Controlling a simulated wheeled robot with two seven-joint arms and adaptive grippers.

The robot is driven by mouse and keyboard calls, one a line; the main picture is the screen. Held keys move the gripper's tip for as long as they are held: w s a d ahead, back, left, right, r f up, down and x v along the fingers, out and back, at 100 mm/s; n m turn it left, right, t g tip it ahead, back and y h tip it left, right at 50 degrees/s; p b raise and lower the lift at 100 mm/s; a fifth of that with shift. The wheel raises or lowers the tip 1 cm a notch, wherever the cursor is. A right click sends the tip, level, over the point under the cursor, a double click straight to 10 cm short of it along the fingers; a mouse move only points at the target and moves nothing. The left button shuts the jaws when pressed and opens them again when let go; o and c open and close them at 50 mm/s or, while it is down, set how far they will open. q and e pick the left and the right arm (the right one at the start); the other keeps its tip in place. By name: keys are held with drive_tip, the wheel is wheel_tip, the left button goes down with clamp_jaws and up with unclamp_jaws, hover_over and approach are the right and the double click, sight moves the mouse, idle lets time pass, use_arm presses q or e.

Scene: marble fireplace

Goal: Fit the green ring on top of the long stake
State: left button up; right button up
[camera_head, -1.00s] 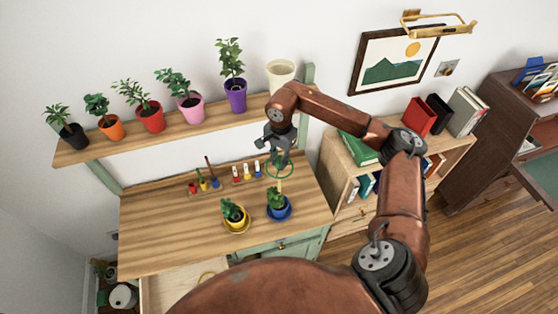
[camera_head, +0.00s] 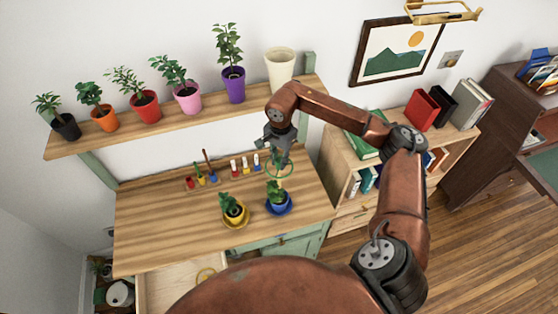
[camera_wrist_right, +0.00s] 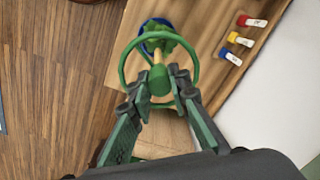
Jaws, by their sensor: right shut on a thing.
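My right gripper (camera_head: 282,158) is shut on the green ring (camera_wrist_right: 124,62) and holds it above the plant (camera_head: 275,190) in the blue pot (camera_head: 279,203). The ring (camera_head: 280,177) hangs just past the fingertips. In the right wrist view, the gripper (camera_wrist_right: 160,84) grips its green knob-like part. A pale wooden stake (camera_wrist_right: 157,57) shows through the ring opening there, with the blue pot (camera_wrist_right: 148,45) beyond. I cannot tell whether the ring encircles the stake or is only above it. The yellow pot (camera_head: 234,214) with a plant stands to the left. My left gripper is not in view.
A wall shelf (camera_head: 190,122) with several potted plants and a cream pot (camera_head: 280,66) runs behind. Small coloured items (camera_head: 205,170) stand at the table's back. The table's left part (camera_head: 150,225) is clear. An open drawer (camera_head: 165,290) is below; a bookcase (camera_head: 345,200) is right.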

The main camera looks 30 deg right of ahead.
drive_tip(key=shift+f+b, duration=0.1)
drive_tip(key=shift+b, duration=0.2)
idle(0.5)
drive_tip(key=shift+f+b, duration=1.45)
drive_tip(key=shift+b, duration=0.15)
idle(0.9)
drive_tip(key=o, duration=0.9)
drive_tip(key=shift+r, duration=0.1)
wheel_tip(320, 180, up, 12)
drive_tip(key=shift+s+d+f, duration=0.1)
drive_tip(key=shift+s, duration=0.05)
idle(0.6)
